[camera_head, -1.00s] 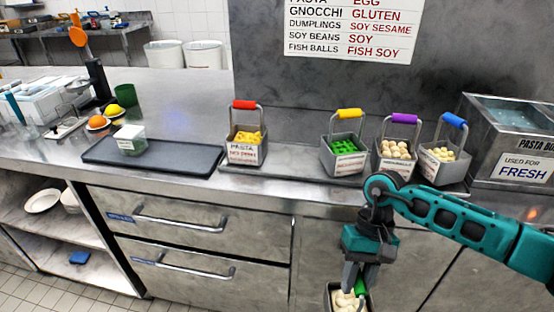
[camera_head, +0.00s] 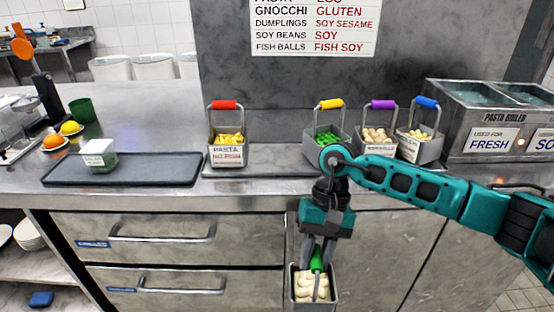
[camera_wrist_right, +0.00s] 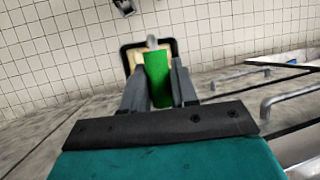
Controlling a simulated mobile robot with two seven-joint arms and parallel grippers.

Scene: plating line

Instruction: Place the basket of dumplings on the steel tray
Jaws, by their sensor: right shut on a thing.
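A metal basket of pale dumplings (camera_head: 304,287) with a green handle hangs in front of the counter, below its top edge. My right gripper (camera_head: 317,262) is shut on the green handle, which also shows between the fingers in the right wrist view (camera_wrist_right: 157,78). A flat dark grey tray (camera_head: 170,170) lies on the counter at the left, with a small labelled container (camera_head: 99,156) on its left part. Its right part is bare. I cannot tell whether it is steel. My left gripper is not in view.
Baskets with red (camera_head: 224,104), yellow (camera_head: 330,104), purple (camera_head: 382,104) and blue (camera_head: 427,103) handles stand along the counter. A gap lies between the red-handled and yellow-handled ones. A pasta boiler (camera_head: 487,139) stands at right. Drawer handles (camera_head: 163,236) stick out below the counter.

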